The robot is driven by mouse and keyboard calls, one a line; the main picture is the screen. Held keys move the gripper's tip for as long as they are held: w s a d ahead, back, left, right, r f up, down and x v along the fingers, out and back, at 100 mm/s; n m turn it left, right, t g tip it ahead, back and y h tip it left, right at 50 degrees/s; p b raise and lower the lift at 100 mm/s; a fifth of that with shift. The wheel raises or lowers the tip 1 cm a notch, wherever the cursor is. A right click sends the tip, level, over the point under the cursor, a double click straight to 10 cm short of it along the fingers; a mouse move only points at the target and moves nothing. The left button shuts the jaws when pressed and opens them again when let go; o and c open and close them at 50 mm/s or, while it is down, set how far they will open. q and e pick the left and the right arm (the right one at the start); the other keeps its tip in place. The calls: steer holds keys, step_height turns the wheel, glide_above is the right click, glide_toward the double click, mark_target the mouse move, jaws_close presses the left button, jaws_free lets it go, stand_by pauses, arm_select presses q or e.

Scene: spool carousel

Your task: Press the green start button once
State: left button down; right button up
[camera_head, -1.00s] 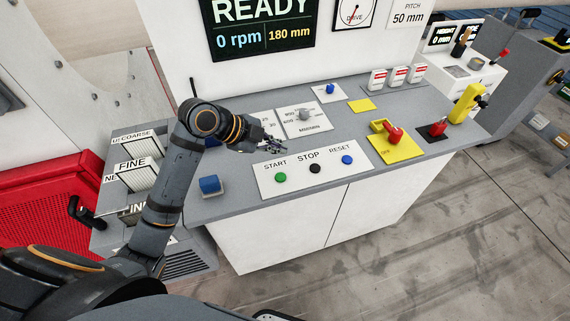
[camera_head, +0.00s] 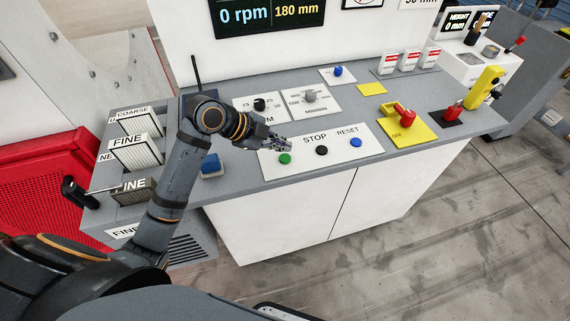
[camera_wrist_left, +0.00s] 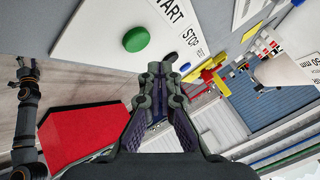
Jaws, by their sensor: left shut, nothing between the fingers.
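The green start button (camera_head: 285,158) sits at the left end of a white plate (camera_head: 337,159) on the grey console top. The black stop button (camera_head: 322,150) and the blue reset button (camera_head: 355,142) are to its right. My left gripper (camera_head: 283,144) is shut and empty, just behind and above the green button, and covers the START label. In the left wrist view the green button (camera_wrist_left: 136,39) is in plain sight, apart from and beyond the fingertips (camera_wrist_left: 160,72). I do not see my right gripper.
A blue block-shaped control (camera_head: 211,164) sits left of the button plate. Dial plates with a black knob (camera_head: 260,104) and a grey knob (camera_head: 309,96) lie behind. A red lever on a yellow plate (camera_head: 411,131) stands to the right. A display (camera_head: 266,15) shows 0 rpm.

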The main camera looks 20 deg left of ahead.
arm_select(q)
steer(key=shift+f+b, duration=0.35)
steer(key=shift+f, duration=0.5)
arm_select(e)
steer(key=shift+s+f, duration=0.15)
steer(key=shift+f, duration=0.45)
steer(key=shift+a, duration=0.15)
arm_select(q)
steer(key=shift+f, duration=0.4)
arm_select(e)
steer(key=shift+f, duration=0.25)
arm_select(q)
steer(key=shift+f+b, duration=0.4)
arm_select(e)
steer(key=shift+f, duration=0.2)
arm_select(q)
steer(key=shift+r, duration=0.15)
arm_select(e)
steer(key=shift+r, duration=0.1)
arm_select(q)
steer(key=shift+r+p, duration=0.7)
steer(key=shift+p, duration=0.05)
arm_select(e)
steer(key=shift+r, duration=0.65)
